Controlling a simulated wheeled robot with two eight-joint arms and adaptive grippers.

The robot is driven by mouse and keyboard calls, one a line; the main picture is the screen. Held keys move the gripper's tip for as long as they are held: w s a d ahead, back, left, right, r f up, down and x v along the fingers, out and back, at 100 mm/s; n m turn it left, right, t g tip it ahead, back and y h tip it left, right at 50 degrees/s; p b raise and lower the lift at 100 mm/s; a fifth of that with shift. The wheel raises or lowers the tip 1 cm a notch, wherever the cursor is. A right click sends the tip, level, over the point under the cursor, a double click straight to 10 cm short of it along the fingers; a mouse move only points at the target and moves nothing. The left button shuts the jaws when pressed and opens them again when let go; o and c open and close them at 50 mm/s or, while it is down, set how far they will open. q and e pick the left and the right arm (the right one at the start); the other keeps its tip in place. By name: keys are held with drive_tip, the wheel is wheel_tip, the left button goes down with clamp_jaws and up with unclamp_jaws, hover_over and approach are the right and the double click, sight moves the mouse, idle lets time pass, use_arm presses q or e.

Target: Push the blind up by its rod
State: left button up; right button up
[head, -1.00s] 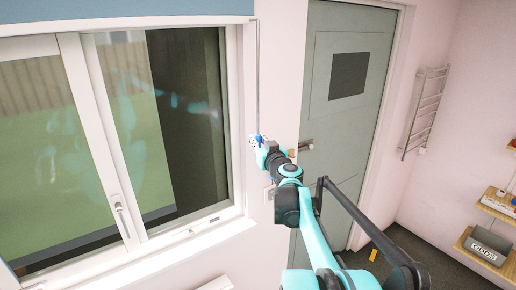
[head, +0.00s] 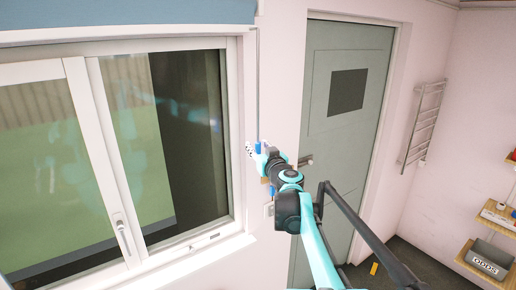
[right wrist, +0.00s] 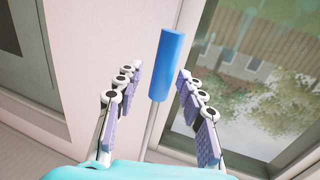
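The blue blind (head: 130,14) hangs across the top of the window, with most of the glass bare below it. Its thin rod (head: 257,90) hangs beside the right side of the window frame. A blue handle (right wrist: 172,65) is at the rod's end; it also shows in the head view (head: 258,147). My right gripper (head: 255,152) is open at the handle. In the right wrist view its fingers (right wrist: 157,75) stand apart on both sides of the handle, with gaps showing. I cannot tell how deep the handle sits between them. My left gripper is not in view.
The window frame (head: 236,130) is close to the left of my right gripper. A grey-green door (head: 335,130) with a handle (head: 305,160) is to the right. A towel rail (head: 422,125) and shelves (head: 490,258) are farther right.

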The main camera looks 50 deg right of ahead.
drive_tip(key=shift+s+a+f, duration=0.1)
drive_tip(key=shift+s+a, duration=0.05)
drive_tip(key=shift+s, duration=0.05)
drive_tip(key=v, duration=1.1)
drive_tip(key=shift+s+a, duration=0.2)
